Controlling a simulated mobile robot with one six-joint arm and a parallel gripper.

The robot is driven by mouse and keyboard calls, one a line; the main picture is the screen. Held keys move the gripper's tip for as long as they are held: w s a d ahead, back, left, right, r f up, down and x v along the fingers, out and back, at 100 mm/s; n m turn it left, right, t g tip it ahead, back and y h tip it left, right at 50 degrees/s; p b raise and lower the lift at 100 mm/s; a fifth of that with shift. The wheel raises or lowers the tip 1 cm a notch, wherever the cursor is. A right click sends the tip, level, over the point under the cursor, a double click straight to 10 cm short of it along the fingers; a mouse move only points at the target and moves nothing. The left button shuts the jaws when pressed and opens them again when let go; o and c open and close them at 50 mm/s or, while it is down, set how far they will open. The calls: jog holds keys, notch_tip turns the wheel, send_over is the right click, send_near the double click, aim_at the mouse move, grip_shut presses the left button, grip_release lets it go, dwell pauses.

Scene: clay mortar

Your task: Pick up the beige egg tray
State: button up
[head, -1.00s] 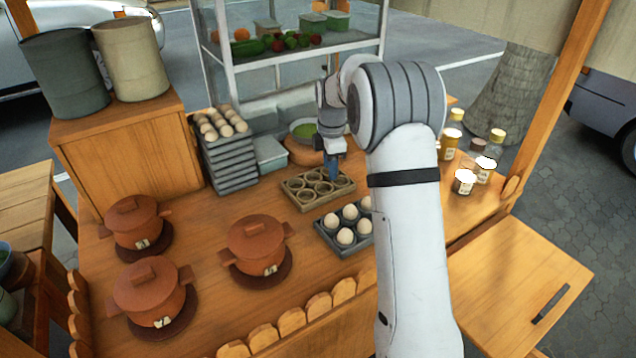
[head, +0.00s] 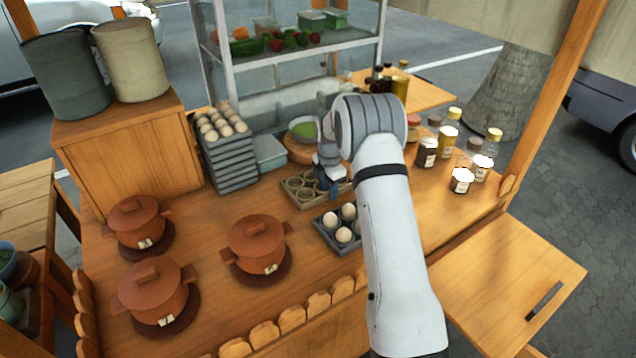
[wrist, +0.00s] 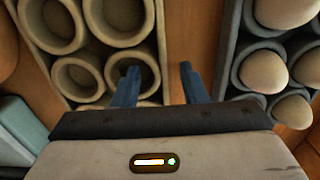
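The beige egg tray (head: 299,197) lies on the wooden counter, its round cups empty; it also shows in the wrist view (wrist: 92,62). My gripper (wrist: 158,76) is open with two blue fingers apart. In the wrist view the left finger overlaps a cup near the tray's right side, and the right finger is over the bare wood between the two trays. In the head view my gripper (head: 333,188) is at the tray's right end and hides part of it. I cannot tell whether the fingers touch the tray.
A dark grey tray (head: 325,238) with several eggs stands just right of the beige tray. A stack of grey trays (head: 232,165) with eggs stands behind left. Clay pots (head: 257,245) stand at front left, jars (head: 426,152) at right. A green bowl (head: 304,128) is behind.

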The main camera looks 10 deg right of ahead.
jog(key=shift+f, duration=0.2)
jog(key=shift+c, duration=0.6)
grip_shut()
